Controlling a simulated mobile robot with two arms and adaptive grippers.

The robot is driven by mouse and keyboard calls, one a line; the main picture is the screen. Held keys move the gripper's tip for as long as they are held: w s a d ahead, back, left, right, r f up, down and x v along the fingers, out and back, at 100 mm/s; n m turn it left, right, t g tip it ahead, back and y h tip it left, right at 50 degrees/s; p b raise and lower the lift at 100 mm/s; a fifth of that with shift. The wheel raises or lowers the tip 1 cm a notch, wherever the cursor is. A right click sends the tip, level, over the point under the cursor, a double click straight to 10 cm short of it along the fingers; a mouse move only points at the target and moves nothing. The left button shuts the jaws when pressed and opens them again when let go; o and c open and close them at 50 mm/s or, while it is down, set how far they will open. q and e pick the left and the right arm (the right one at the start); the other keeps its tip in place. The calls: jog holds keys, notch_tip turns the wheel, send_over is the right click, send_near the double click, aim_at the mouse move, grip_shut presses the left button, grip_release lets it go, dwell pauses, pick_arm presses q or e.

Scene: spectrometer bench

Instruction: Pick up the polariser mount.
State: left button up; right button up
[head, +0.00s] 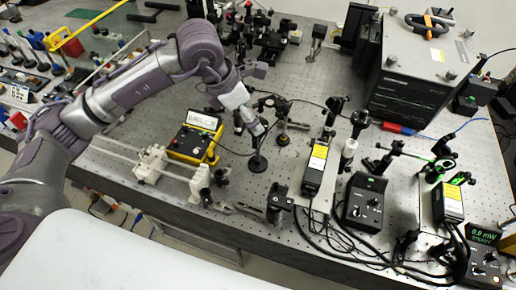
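My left arm reaches in from the left over the perforated optical bench (130,178). My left gripper (256,127) points down and to the right, just above or at the top of a dark post mount on a round black base (257,163). This may be the polariser mount, but it is too small to be sure. I cannot tell whether the fingers touch it or whether they are open or shut. Another post-mounted optic (283,138) stands just to the right. My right gripper is not in view.
A yellow meter box (196,138) stands left of the gripper. White rail parts (150,165) are in front of it. Yellow-labelled laser modules (316,168) and a black controller (363,202) stand to the right, with loose cables. A large dark instrument (410,85) stands behind.

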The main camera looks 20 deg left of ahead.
aim_at(258, 147)
pick_arm(q)
jog(key=shift+x, duration=0.85)
jog(key=shift+w+f+p, duration=0.1)
jog(key=shift+f+p, duration=0.05)
jog(key=shift+p, duration=0.25)
jog(key=p+x, duration=0.2)
jog(key=x, duration=0.2)
jog(key=shift+w+f+p, duration=0.15)
jog(key=shift+w+p, duration=0.05)
jog(key=shift+p, duration=0.1)
jog(key=shift+w+f, duration=0.1)
jog(key=shift+f, duration=0.15)
grip_shut()
jog(key=shift+w+r, duration=0.1)
jog(key=shift+r, duration=0.05)
